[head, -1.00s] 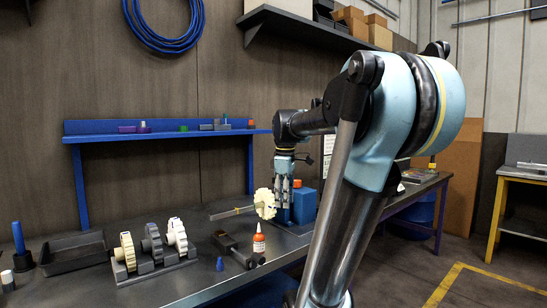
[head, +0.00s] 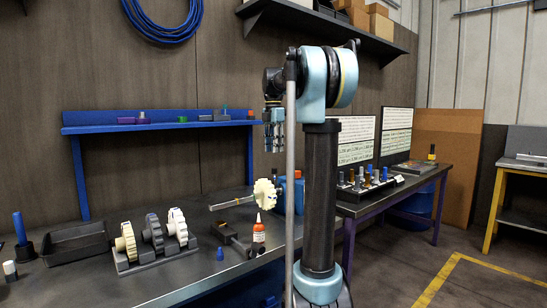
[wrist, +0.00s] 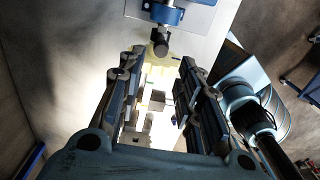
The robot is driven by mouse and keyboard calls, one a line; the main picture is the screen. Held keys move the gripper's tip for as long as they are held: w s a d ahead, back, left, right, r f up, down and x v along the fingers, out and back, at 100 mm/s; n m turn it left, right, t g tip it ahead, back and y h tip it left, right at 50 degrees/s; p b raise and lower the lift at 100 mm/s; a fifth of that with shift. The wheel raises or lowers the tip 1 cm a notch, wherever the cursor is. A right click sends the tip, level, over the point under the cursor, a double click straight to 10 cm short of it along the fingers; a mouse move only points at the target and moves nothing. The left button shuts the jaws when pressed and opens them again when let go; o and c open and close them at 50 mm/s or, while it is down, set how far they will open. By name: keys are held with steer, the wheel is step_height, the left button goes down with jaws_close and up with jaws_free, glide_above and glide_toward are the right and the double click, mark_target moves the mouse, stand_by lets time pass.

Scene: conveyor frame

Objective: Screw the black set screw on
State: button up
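My gripper (head: 274,138) hangs high above the bench, fingers pointing down. In the wrist view its two fingers (wrist: 156,100) stand apart with nothing held between them. Below it in the head view, a cream gear (head: 265,193) sits on a grey shaft (head: 230,203), beside a blue block (head: 298,188). The wrist view shows a blue fixture with a dark round end (wrist: 160,42) beyond the fingertips. I cannot make out the black set screw for certain. A rack (head: 366,187) on the right-hand table holds several small upright pieces with blue, brown and dark tops.
A gear stand (head: 155,262) with three gears, a black tray (head: 75,248), an orange bottle (head: 259,232) and a dark tool (head: 235,240) are on the bench. A blue shelf (head: 160,128) runs behind. Information boards (head: 396,130) stand behind the rack.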

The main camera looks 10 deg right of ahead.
step_height(320, 180, down, 8)
steer(key=shift+s+d+f, duration=0.1)
steer(key=shift+s+f, duration=0.05)
steer(key=shift+f, duration=0.1)
jaws_close()
steer(key=m, duration=1.8)
steer(key=shift+m, duration=0.3)
steer(key=m, duration=1.8)
steer(key=shift+m, duration=0.4)
steer(key=m, duration=1.1)
steer(key=shift+m, duration=0.3)
steer(key=m, duration=0.4)
steer(key=shift+m, duration=0.4)
steer(key=m, duration=0.3)
steer(key=shift+m, duration=0.3)
steer(key=shift+c, duration=0.4)
jaws_free()
